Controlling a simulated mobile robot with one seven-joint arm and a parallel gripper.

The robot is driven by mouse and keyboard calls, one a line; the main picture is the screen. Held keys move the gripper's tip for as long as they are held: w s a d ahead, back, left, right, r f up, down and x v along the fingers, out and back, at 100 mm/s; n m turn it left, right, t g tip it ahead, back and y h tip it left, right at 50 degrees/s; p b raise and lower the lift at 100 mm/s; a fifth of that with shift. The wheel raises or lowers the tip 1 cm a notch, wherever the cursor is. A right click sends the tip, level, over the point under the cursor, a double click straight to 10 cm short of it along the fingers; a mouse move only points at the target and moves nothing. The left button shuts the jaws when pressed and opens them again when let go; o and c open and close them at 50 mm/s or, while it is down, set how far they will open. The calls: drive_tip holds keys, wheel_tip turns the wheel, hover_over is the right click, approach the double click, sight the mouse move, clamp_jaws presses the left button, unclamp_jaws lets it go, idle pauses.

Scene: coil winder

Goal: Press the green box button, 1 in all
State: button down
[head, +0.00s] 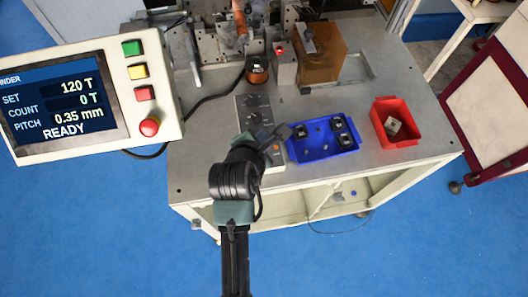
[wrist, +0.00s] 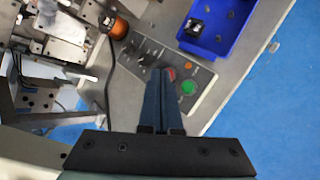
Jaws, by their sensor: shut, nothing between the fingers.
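The control box (wrist: 140,62) lies on the bench and has a round green button (wrist: 188,87), which shows clear in the wrist view just right of my fingers. My gripper (wrist: 161,74) is shut and empty, its fingertips over the box beside the green button. I cannot make out the green button there. The height of the fingertips over the box is hard to tell.
A blue tray (head: 340,152) with several dark parts stands right of the box, and a red bin (head: 403,141) beyond it. The winder display (head: 60,110), with its own green button (head: 132,48), reads READY.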

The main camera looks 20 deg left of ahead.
wheel_tip(320, 180, down, 7)
drive_tip(key=b, duration=0.7)
drive_tip(key=shift+r, duration=0.2)
drive_tip(key=shift+f+b, duration=0.5)
drive_tip(key=shift+f, duration=0.4)
drive_tip(key=shift+f, duration=0.15)
idle(0.6)
drive_tip(key=shift+f, duration=0.3)
